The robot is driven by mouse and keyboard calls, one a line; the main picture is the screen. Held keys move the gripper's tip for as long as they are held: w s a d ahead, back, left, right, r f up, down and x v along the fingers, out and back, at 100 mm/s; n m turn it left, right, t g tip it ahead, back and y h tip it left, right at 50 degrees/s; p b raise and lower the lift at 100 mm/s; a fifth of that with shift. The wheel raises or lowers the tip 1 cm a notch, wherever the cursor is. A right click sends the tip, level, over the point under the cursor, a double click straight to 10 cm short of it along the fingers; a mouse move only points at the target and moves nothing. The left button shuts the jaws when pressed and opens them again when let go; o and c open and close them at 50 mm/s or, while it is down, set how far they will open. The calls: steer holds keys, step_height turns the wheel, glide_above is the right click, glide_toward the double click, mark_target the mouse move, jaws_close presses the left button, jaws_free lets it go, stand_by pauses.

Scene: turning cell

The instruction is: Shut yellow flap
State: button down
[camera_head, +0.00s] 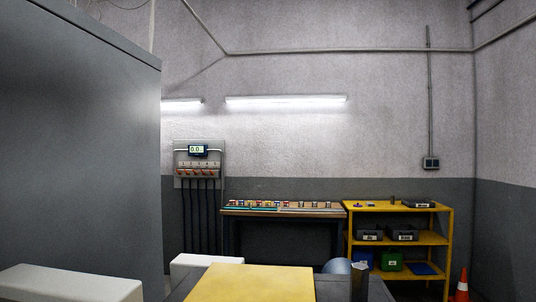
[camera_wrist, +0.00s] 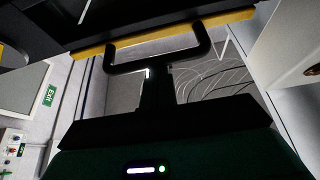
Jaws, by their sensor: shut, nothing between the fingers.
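In the wrist view a yellow edge (camera_wrist: 165,32) runs across the top, with a black bracket-shaped handle (camera_wrist: 122,68) below it. It looks like the yellow flap seen edge-on; most of its face is hidden. My gripper (camera_wrist: 158,78) is shut and empty, its narrow fingers pointing up at the middle of the handle's bar. I cannot tell whether they touch it. In the head view a flat yellow panel (camera_head: 250,284) shows at the bottom; I cannot tell whether it is the same flap. My gripper is not in the head view.
A tall grey cabinet (camera_head: 80,150) fills the left of the head view. A workbench (camera_head: 285,212) with small parts and a yellow shelf (camera_head: 398,238) with bins stand by the back wall. An orange cone (camera_head: 462,286) is at right. An exit sign (camera_wrist: 46,103) shows in the wrist view.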

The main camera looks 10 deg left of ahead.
steer(key=shift+w+f, duration=0.2)
steer(key=shift+f, duration=0.4)
step_height(320, 180, up, 6)
steer(key=s+p, duration=0.1)
steer(key=p, duration=0.3)
steer(key=f+v, duration=0.1)
steer(key=v, duration=0.9)
steer(key=shift+f+b, duration=0.35)
steer(key=shift+f, duration=0.05)
steer(key=shift+w, duration=0.15)
steer(key=s+d+r+t+p, duration=0.1)
steer(key=s+d+r+p, duration=0.2)
steer(key=r, duration=0.6)
steer(key=s+d+r+p, duration=0.1)
steer(key=d+r+p, duration=0.3)
steer(key=r, duration=0.5)
steer(key=s+d+r+t+p, duration=0.1)
steer(key=s+d+r+p, duration=0.15)
steer(key=d+r, duration=0.45)
step_height(320, 180, up, 38)
steer(key=a+p, duration=0.2)
steer(key=p, duration=3.4)
steer(key=shift+w+a, duration=0.35)
steer(key=shift+w, duration=0.1)
